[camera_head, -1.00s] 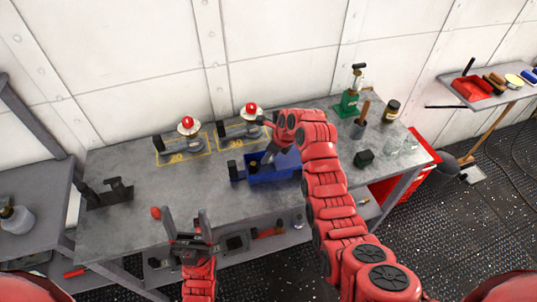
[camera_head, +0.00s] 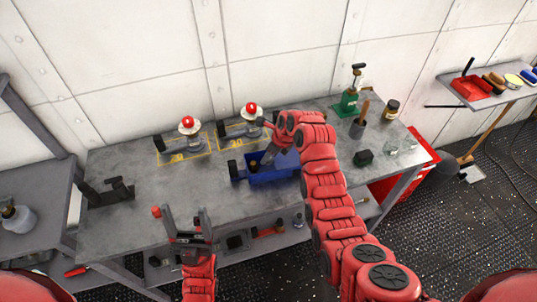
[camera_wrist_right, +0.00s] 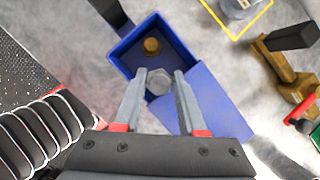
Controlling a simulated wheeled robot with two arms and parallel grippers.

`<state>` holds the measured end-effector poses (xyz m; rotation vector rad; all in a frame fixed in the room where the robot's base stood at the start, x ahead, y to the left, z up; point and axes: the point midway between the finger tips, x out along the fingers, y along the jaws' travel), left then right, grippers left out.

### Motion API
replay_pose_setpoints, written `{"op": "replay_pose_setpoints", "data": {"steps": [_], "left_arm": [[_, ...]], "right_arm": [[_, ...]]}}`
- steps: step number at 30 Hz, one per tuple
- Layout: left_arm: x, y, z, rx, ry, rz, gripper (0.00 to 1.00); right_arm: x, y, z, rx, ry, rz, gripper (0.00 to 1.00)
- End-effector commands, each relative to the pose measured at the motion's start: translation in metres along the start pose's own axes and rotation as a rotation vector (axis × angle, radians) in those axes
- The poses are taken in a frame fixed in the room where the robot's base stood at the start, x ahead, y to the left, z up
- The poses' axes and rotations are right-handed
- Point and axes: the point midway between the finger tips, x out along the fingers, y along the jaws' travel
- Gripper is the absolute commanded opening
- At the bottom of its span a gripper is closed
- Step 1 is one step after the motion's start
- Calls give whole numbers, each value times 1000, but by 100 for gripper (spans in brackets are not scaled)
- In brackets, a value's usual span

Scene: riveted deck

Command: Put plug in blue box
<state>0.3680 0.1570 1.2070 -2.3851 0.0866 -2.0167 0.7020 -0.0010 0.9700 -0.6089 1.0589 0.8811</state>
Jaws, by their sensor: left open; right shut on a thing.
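The blue box (camera_head: 285,176) stands open on the grey workbench. In the right wrist view the box (camera_wrist_right: 118,52) lies under my right gripper, with a flat blue panel (camera_wrist_right: 218,108) at its near right side. My right gripper (camera_head: 266,158) is shut on a grey six-sided plug (camera_wrist_right: 158,83), held over the box's near part; its exact height is unclear. A round brass-coloured piece (camera_wrist_right: 152,45) is inside the box, beyond the fingertips. My left gripper (camera_head: 188,222) is open and empty at the bench's front edge.
Two red-topped fittings (camera_head: 188,126) stand on yellow-marked squares behind the box. A small red piece (camera_head: 156,211) lies near my left gripper. A green tool (camera_head: 348,104), a cup (camera_head: 357,130) and a dark block (camera_head: 364,157) stand to the right. The bench's left middle is clear.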

Motion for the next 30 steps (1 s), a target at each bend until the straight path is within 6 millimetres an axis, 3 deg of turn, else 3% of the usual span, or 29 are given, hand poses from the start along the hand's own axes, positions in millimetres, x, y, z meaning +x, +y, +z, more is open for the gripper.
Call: {"op": "replay_pose_setpoints", "data": {"steps": [5,6,11,23,30], "left_arm": [[-1,0,0,0,0,0,72],[-1,0,0,0,0,0,72],[-1,0,0,0,0,0,72],[-4,0,1,0,0,0,72],[-19,1,3,0,0,0,72]], "right_arm": [[6,0,-3,0,0,0,0],[5,0,-2,0,0,0,47],[5,0,-2,0,0,0,75],[1,-1,-2,0,-1,-1,75],[-30,-2,-3,0,-4,-5,75]]}}
